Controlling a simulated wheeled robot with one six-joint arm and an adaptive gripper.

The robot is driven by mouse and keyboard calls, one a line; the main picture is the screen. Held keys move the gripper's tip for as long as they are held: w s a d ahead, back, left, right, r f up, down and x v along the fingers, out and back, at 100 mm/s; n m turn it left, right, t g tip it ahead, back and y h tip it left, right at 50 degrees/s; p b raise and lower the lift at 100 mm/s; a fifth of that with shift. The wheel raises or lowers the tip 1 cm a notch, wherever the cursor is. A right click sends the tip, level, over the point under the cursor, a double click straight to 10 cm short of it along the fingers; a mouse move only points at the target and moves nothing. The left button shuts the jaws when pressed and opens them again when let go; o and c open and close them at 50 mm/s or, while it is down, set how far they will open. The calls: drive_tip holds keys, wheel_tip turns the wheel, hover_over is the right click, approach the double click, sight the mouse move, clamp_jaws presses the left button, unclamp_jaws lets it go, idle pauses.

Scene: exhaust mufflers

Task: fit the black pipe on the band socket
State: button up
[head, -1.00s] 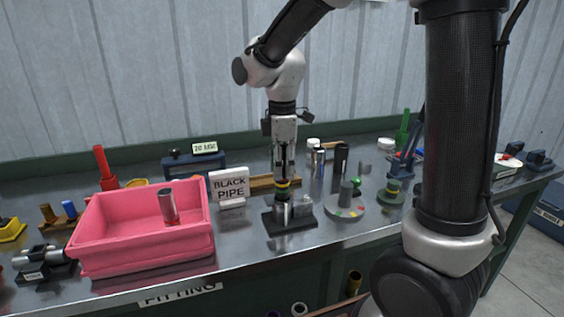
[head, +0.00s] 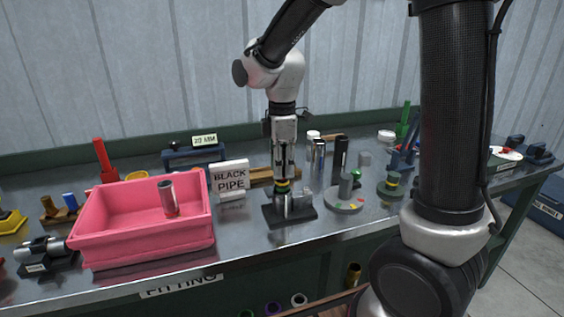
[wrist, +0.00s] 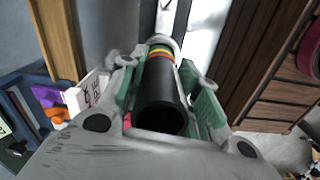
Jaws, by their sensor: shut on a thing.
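My gripper (head: 284,165) points straight down over the band socket and is shut on the black pipe. In the wrist view the black pipe (wrist: 160,103) lies between the green finger pads, its open near end facing the camera. Coloured bands (wrist: 160,53), yellow and red among them, show at the pipe's far end, with pale metal beyond. In the head view a yellow band (head: 282,187) sits just under the fingers, above the metal band socket (head: 297,205) on its dark base plate. The pipe looks upright and in line with the socket; how deep it sits is hidden.
A pink bin (head: 140,245) with a metal tube (head: 168,198) stands left. The "BLACK PIPE" sign (head: 230,179) is close behind the base plate on the left. A round grey fixture (head: 346,200) stands close on the right. Bare bench lies in front of the bin and plate.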

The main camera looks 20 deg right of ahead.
drive_tip(key=shift+f, duration=1.35)
drive_tip(key=o, duration=1.1)
wheel_tip(320, 180, up, 11)
drive_tip(key=shift+r, duration=0.5)
